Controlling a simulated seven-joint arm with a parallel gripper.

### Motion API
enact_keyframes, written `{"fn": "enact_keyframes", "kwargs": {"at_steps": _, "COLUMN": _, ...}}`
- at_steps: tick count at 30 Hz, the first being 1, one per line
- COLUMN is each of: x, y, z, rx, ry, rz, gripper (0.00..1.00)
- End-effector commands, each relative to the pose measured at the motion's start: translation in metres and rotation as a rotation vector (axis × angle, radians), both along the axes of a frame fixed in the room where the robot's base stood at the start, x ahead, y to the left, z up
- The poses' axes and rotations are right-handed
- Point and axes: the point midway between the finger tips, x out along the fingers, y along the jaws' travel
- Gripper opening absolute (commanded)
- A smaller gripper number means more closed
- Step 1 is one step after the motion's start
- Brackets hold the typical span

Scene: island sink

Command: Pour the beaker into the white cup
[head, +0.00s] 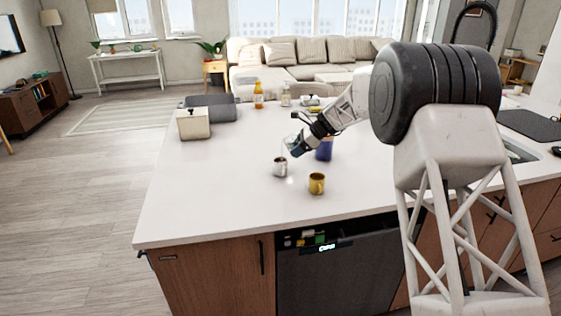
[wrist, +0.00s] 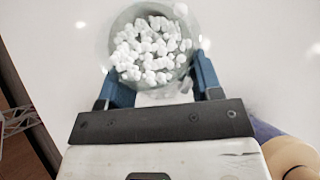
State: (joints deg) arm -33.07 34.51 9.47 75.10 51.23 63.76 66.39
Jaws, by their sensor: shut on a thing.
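My gripper (head: 297,147) is shut on the clear beaker (head: 290,142) and holds it above the countertop. In the wrist view the blue fingers of my gripper (wrist: 160,85) stand on either side of the round clear beaker (wrist: 113,32). Many small white pieces (wrist: 150,48) show within its outline. The white cup (head: 280,167) stands upright on the counter, just below and slightly left of the beaker in the head view. The beaker seems tilted toward the cup, but it is too small to be sure. The inside of the cup is hidden.
A yellow mug (head: 317,184) stands right of and nearer than the cup. A toaster-like beige box (head: 194,124) and a bottle (head: 258,95) are farther back. The counter's left and front are clear.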

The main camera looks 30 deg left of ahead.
Motion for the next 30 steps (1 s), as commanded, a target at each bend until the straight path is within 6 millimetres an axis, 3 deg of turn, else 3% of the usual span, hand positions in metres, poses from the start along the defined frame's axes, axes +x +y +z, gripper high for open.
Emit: {"fn": "enact_keyframes", "kwargs": {"at_steps": 30, "x": 0.0007, "y": -0.0008, "z": -0.0075, "rx": -0.096, "ry": -0.075, "rz": 0.000, "gripper": 0.31}}
